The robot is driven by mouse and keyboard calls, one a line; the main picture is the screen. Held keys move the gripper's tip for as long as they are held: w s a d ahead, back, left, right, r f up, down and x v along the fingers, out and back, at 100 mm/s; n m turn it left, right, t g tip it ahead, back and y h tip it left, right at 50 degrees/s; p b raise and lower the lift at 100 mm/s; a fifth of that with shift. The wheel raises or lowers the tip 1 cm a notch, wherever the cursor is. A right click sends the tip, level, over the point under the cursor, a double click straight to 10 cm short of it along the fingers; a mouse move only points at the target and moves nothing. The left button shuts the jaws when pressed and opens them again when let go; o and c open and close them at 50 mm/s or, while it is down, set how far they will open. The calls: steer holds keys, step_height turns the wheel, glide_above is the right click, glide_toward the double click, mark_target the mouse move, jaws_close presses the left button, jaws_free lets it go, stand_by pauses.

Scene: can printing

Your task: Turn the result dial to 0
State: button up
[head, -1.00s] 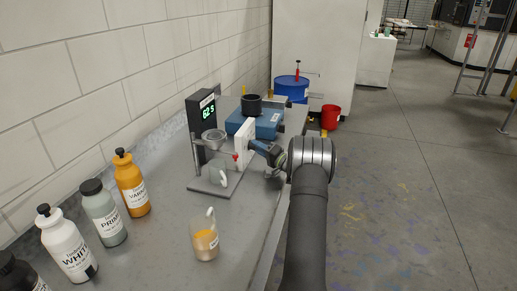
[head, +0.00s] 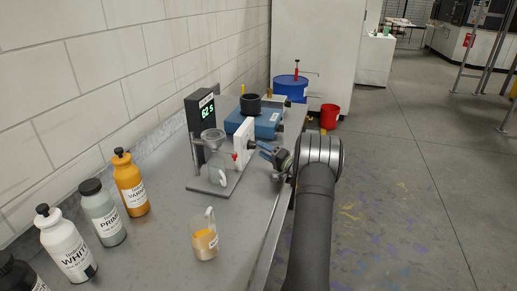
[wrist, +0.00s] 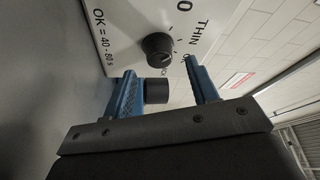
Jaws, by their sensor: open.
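A white panel (head: 244,142) stands upright beside the dark meter post with the green 62.5 readout (head: 207,111). In the wrist view the panel (wrist: 125,25) bears the words THIN, a 0 and OK = 40 - 80 s. A round black dial (wrist: 158,47) is on it, with a small pale mark; its exact setting is hard to tell. My gripper (wrist: 160,70) is open, its blue fingers pointing at the panel around the dial's lower side, holding nothing visible. A second dark cylinder (wrist: 156,91) shows between the fingers. In the head view my gripper (head: 264,150) is right of the panel, which hides the dial.
A beaker of orange liquid (head: 205,240) stands in front. Several labelled bottles (head: 130,184) line the left. A blue box with a black pot (head: 250,104) is behind. The counter's middle is clear.

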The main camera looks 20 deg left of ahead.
steer(key=v, duration=1.4)
steer(key=m+g+h, duration=0.2)
steer(key=m+h, duration=0.2)
steer(key=m, duration=0.7)
glide_toward(255, 146)
steer(key=x, duration=0.9)
steer(key=shift+w+a, duration=0.2)
steer(key=c, duration=1)
